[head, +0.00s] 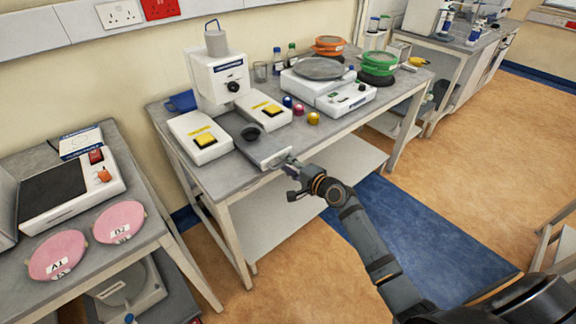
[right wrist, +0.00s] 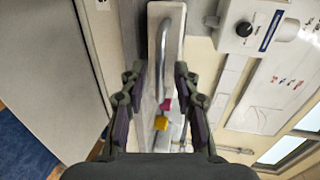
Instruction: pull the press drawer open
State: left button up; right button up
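The press (head: 222,82) is a white machine with a black knob, standing on the grey bench; its upper part also shows in the right wrist view (right wrist: 240,28). Its drawer (head: 258,146) is a flat grey tray with a black round die (head: 251,133) on it and a pale front. A curved metal handle (right wrist: 178,45) is on the drawer front. My right gripper (head: 290,172) is at the drawer front. In the right wrist view its fingers (right wrist: 160,85) are apart, one on each side of the handle line; contact cannot be told. My left gripper is out of view.
White boxes with yellow buttons (head: 201,137) flank the drawer. Small coloured jars (head: 313,118) and a balance-like unit (head: 327,88) stand to the right. A left bench (head: 150,215) holds pink discs. Floor in front of the press bench is clear.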

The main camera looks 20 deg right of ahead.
jog(key=v, duration=1.2)
